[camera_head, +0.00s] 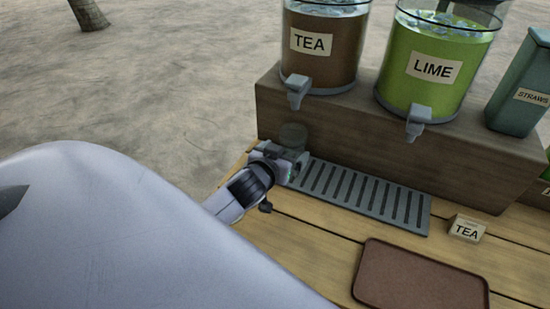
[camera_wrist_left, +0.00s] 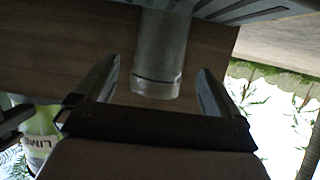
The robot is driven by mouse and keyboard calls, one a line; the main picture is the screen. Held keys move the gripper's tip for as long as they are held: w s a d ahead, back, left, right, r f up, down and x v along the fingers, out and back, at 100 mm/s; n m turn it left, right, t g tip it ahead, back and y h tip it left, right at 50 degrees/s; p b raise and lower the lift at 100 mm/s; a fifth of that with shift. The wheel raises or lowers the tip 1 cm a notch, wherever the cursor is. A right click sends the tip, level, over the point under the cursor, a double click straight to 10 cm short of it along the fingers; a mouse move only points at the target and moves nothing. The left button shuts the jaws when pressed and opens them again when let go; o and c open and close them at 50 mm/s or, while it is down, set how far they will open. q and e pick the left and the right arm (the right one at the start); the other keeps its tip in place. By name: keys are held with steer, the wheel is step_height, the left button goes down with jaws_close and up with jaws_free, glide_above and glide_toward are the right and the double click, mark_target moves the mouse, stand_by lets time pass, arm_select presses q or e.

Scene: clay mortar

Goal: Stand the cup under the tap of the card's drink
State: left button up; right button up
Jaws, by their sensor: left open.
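A clear, greyish cup (camera_head: 293,134) stands at the left end of the slotted drip grate (camera_head: 352,194), below the tea tap (camera_head: 298,90). My left gripper (camera_head: 293,160) is in front of the cup and hides its lower part. In the left wrist view, where the scene looks upside down, the cup (camera_wrist_left: 160,55) is between the two open fingers, with a gap on each side. The small card (camera_head: 467,229) reads TEA. The brown tea dispenser (camera_head: 322,62) and green lime dispenser (camera_head: 425,85) stand on the wooden riser. My right gripper is not in view.
The lime tap (camera_head: 417,122) hangs over the right part of the grate, which is clear. A brown tray (camera_head: 420,280) lies in front. A straws container (camera_head: 522,90) stands at the right. The wooden riser (camera_head: 390,145) rises close behind the cup.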

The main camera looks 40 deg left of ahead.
arm_select(q)
steer(key=shift+v, duration=2.95)
